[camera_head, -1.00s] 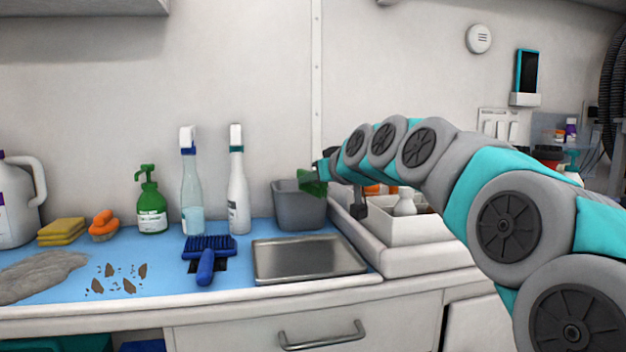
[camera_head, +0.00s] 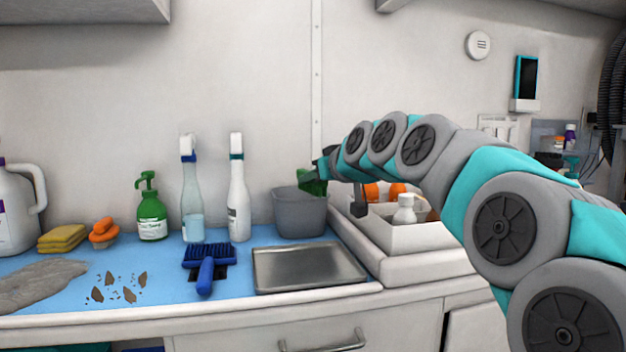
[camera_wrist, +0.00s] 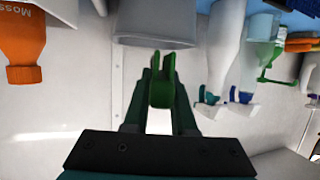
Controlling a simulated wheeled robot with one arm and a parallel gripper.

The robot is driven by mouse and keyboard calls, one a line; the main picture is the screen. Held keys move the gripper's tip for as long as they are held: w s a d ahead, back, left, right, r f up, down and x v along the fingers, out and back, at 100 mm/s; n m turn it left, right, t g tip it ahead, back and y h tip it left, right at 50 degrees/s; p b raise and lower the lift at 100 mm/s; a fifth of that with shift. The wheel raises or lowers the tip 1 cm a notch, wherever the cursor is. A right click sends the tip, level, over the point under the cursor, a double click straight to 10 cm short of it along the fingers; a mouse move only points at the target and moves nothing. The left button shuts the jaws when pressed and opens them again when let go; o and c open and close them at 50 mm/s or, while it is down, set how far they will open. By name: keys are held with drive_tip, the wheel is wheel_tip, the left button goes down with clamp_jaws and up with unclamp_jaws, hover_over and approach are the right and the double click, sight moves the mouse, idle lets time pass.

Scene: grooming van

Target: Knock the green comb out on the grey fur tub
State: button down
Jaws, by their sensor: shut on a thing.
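The grey fur tub (camera_head: 300,213) stands on the blue mat against the back wall, behind the metal tray. In the wrist view its rim (camera_wrist: 155,43) shows at the top, just beyond the jaws. The green comb (camera_head: 313,184) is at the tub's upper right, by the rim; it also shows between the fingers in the wrist view (camera_wrist: 162,80). My gripper (camera_wrist: 160,95) is shut on the comb. In the head view I cannot tell whether the comb touches the rim.
A metal tray (camera_head: 308,268) lies in front of the tub. A white caddy (camera_head: 400,232) with bottles stands to the right, under my arm. Two spray bottles (camera_head: 238,200) stand left of the tub. A blue brush (camera_head: 207,265) lies on the mat near brown hair clumps (camera_head: 120,288).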

drive_tip(key=shift+f+b, duration=0.75)
drive_tip(key=shift+f, duration=0.25)
idle(0.7)
drive_tip(key=shift+r, duration=0.15)
drive_tip(key=shift+r+p, duration=1.35)
drive_tip(key=shift+r, duration=1.55)
